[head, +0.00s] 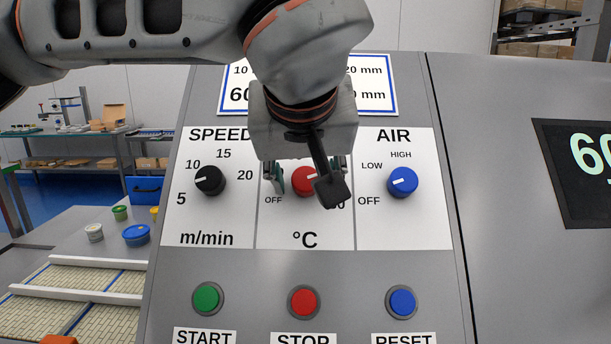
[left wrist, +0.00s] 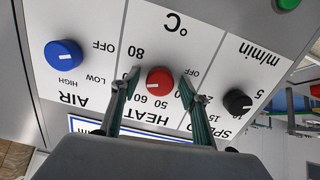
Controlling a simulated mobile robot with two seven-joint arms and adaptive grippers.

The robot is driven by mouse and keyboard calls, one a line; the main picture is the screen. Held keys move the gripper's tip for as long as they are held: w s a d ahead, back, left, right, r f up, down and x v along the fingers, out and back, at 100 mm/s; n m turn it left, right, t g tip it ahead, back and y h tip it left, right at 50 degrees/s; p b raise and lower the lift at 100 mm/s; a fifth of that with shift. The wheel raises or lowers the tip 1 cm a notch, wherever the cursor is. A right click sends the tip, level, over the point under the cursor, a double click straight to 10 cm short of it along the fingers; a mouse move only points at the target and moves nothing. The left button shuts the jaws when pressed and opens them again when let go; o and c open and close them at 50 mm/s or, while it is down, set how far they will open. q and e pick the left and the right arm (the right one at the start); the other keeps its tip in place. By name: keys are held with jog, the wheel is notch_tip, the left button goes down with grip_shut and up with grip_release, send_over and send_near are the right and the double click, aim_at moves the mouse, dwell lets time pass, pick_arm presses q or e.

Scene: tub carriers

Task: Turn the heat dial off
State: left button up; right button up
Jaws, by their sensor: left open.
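The red heat dial (head: 303,182) is on the middle panel marked °C, partly hidden by my left gripper (head: 307,180) in the head view. In the left wrist view the heat dial (left wrist: 160,82) shows whole, between the fingers of my left gripper (left wrist: 159,78). The fingers are open, one on each side of the dial, with a small gap seen at both sides. My right gripper is not in view.
The black speed dial (head: 210,181) and the blue air dial (head: 402,182) flank the heat dial. Green (head: 206,297), red (head: 304,301) and blue (head: 401,302) buttons sit below. A dark display (head: 580,180) is at the right. A conveyor with tubs lies at the left.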

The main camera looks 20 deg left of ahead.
pick_arm(q)
jog(key=c, duration=1.1)
